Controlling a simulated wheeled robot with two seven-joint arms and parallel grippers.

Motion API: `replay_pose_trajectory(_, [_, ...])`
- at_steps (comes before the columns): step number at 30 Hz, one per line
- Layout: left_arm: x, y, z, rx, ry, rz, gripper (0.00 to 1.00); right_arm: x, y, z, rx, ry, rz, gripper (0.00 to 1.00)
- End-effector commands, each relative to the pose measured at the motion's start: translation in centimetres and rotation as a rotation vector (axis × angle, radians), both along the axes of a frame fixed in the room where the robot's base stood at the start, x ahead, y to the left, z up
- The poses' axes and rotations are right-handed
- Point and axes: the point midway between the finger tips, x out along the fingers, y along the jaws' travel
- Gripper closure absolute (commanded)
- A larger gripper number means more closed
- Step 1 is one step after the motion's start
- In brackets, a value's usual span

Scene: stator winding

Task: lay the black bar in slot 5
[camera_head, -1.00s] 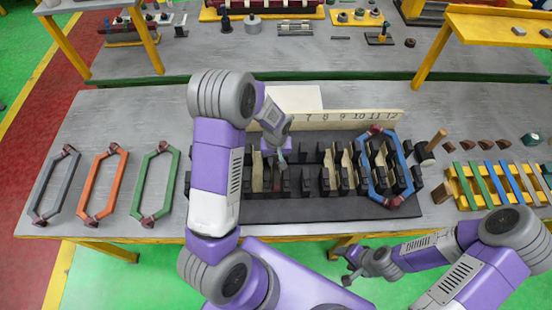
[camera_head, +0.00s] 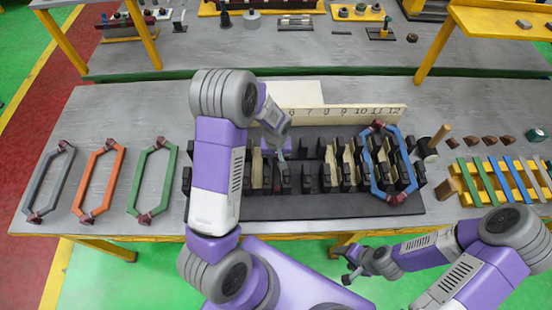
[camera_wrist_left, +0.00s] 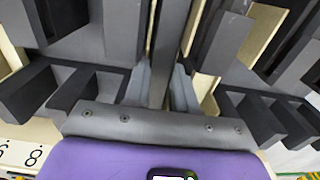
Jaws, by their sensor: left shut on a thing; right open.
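My left gripper (camera_head: 280,152) is over the stator block (camera_head: 320,207), left of its middle. In the left wrist view its two fingers (camera_wrist_left: 160,88) are closed on a long dark bar (camera_wrist_left: 170,45), the black bar, which points away between the block's dark teeth. Whether the bar touches the slot floor cannot be told. The number board (camera_head: 350,115) shows 6 to 12 in the head view; the mark for slot 5 is hidden behind my left arm. My right gripper (camera_head: 357,270) is open and empty, in front of the table edge.
A blue coil (camera_head: 367,165) sits on the right part of the block. Grey (camera_head: 42,180), orange (camera_head: 83,180) and green (camera_head: 137,180) coils lie on the left of the table. A yellow rack (camera_head: 480,190) with coloured strips and a wooden-handled mallet (camera_head: 437,140) are at the right.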

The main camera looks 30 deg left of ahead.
Motion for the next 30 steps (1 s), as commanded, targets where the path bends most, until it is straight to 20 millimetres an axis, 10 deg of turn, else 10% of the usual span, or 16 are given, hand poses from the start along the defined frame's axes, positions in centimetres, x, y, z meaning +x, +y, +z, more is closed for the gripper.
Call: replay_pose_trajectory(30, [0.01,0.00,-0.75,0.001,-0.001,0.000,1.00,0.00,0.00,-0.71,0.000,0.000,0.000,0.39])
